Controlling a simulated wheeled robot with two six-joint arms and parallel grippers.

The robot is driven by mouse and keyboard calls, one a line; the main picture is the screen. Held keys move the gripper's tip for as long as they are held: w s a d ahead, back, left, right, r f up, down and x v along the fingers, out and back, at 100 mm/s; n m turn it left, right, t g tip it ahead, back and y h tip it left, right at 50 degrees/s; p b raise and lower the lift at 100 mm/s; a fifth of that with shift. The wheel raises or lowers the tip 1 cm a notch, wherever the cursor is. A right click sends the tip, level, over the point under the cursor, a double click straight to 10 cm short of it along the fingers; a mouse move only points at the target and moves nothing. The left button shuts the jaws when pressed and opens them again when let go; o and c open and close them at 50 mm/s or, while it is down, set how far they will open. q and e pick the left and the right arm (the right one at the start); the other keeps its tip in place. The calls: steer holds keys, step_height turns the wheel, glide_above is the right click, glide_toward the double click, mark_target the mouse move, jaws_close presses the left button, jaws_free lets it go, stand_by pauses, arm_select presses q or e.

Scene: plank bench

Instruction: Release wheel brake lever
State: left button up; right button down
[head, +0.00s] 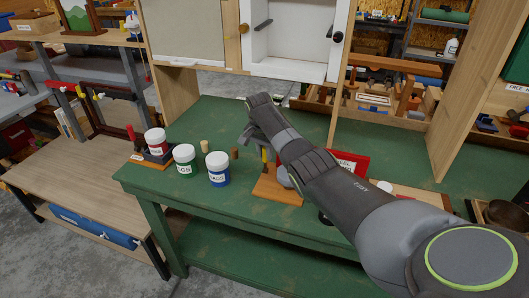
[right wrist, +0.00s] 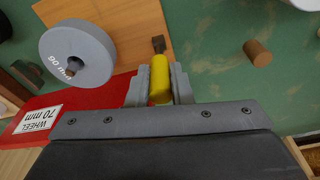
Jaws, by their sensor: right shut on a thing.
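The brake lever (right wrist: 161,82) has a yellow grip and a dark metal end, and stands over a wooden base board (right wrist: 115,22). My right gripper (right wrist: 160,88) is shut on the yellow grip, with one finger on each side. In the head view the lever's yellow grip (head: 264,155) shows just below my right gripper (head: 252,138), above the wooden board (head: 277,192). A grey wheel (right wrist: 78,55) with a printed mm size sits beside the lever in the wrist view. My arm partly hides the wheel and board in the head view. My left gripper is not in view.
A red piece with a "WHEEL 70 mm" label (right wrist: 38,119) lies beside the board. Jars with red, green (head: 186,160) and blue (head: 218,170) bands stand to the left on the green bench (head: 205,210). A small brown cylinder (right wrist: 257,52) stands near the gripper. A white cabinet (head: 290,40) is behind.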

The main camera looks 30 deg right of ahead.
steer(key=shift+f, duration=0.1)
steer(key=c, duration=1.3)
jaws_free()
step_height(320, 180, up, 17)
steer(key=s+a+p, duration=0.1)
steer(key=a, duration=0.1)
steer(key=shift+s+a+p, duration=0.15)
steer(key=shift+p, duration=0.2)
